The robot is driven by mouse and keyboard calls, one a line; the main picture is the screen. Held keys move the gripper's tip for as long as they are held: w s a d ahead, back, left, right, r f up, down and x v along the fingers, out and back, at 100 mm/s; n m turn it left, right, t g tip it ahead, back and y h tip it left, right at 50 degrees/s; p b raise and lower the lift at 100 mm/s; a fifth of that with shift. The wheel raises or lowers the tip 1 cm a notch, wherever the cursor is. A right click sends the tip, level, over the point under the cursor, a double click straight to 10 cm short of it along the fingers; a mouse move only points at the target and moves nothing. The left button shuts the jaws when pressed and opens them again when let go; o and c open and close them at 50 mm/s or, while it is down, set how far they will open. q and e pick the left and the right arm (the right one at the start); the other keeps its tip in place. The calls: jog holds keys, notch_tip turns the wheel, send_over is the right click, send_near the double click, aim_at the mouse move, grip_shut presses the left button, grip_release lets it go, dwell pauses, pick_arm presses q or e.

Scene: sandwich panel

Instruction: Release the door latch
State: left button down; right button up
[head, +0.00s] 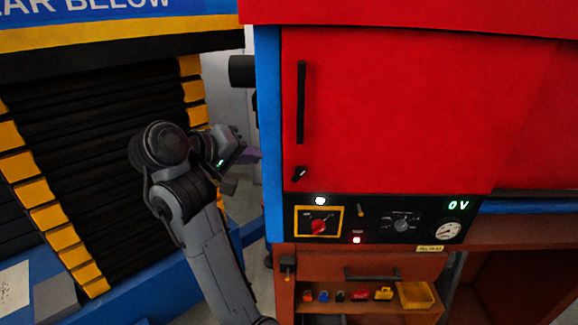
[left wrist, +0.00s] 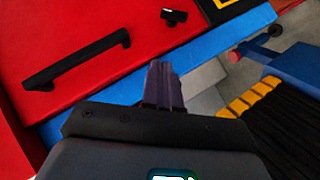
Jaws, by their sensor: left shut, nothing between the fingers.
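A small black door latch (head: 299,174) sits on the red cabinet door (head: 400,110), near its lower left corner, below a long vertical black handle (head: 301,102). In the left wrist view the latch (left wrist: 173,16) is at the top centre and the handle (left wrist: 77,60) is at the left. My left gripper (head: 252,156) is left of the cabinet's blue edge, apart from the latch. Its dark purple fingers (left wrist: 162,82) are shut together with nothing between them. My right gripper is not in view.
Below the door is a black control panel (head: 380,221) with a red rotary switch (head: 319,227), a gauge (head: 451,231) and a green "0 V" display. An orange drawer unit (head: 360,262) stands under it. A black slatted shutter (head: 95,140) with yellow edges is at the left.

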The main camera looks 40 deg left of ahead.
pick_arm(q)
jog(key=shift+f, duration=0.1)
jog(key=b, duration=0.3)
send_near(302, 167)
jog(key=w+a, duration=0.3)
jog(key=w, duration=0.1)
jog(key=shift+w+d+f, duration=0.3)
jog(key=shift+d+f, duration=0.5)
jog(key=shift+d, duration=0.1)
jog(key=shift+w+d+f, duration=0.35)
jog(key=shift+d+f, duration=0.15)
jog(key=shift+d, duration=0.05)
